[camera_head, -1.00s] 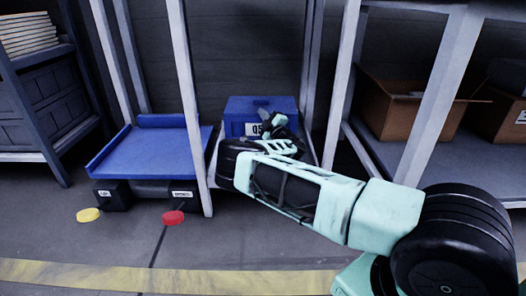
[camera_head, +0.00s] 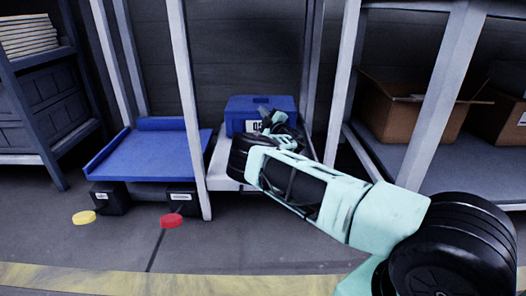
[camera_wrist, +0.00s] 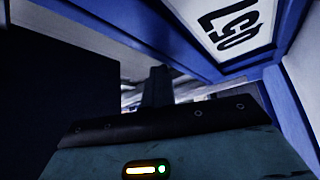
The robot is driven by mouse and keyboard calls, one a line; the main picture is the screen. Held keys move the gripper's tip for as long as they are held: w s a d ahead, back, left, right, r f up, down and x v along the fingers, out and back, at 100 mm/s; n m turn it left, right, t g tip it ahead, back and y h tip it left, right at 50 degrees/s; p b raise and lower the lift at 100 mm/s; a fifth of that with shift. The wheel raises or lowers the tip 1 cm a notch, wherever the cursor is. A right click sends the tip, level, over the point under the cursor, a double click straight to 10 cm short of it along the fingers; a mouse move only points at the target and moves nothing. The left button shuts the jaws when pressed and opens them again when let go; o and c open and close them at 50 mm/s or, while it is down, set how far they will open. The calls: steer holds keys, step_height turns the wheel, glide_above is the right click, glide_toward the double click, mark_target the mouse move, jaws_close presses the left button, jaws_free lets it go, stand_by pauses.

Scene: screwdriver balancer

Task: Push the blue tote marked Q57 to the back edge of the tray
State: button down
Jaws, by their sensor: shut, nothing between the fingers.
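The blue tote (camera_head: 246,108) sits toward the rear of a light grey tray (camera_head: 219,172) in the middle bay. Its white label (camera_head: 254,126) is partly covered by my gripper in the head view. My gripper (camera_head: 281,121) is at the tote's front face. In the wrist view its fingers (camera_wrist: 157,85) are together with nothing between them. Contact with the tote cannot be made out. The tray's back edge is hidden behind the tote.
A blue platform (camera_head: 150,158) stands left of the tray, past a grey upright (camera_head: 194,110). A yellow disc (camera_head: 84,218) and a red disc (camera_head: 171,221) are in front of it. Cardboard boxes (camera_head: 405,108) sit on the right shelf. Another upright (camera_head: 345,80) stands right of the tote.

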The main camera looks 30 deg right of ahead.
step_height(320, 180, up, 15)
steer(key=s+a+p, duration=0.1)
steer(key=p, duration=1.2)
steer(key=shift+s, duration=0.3)
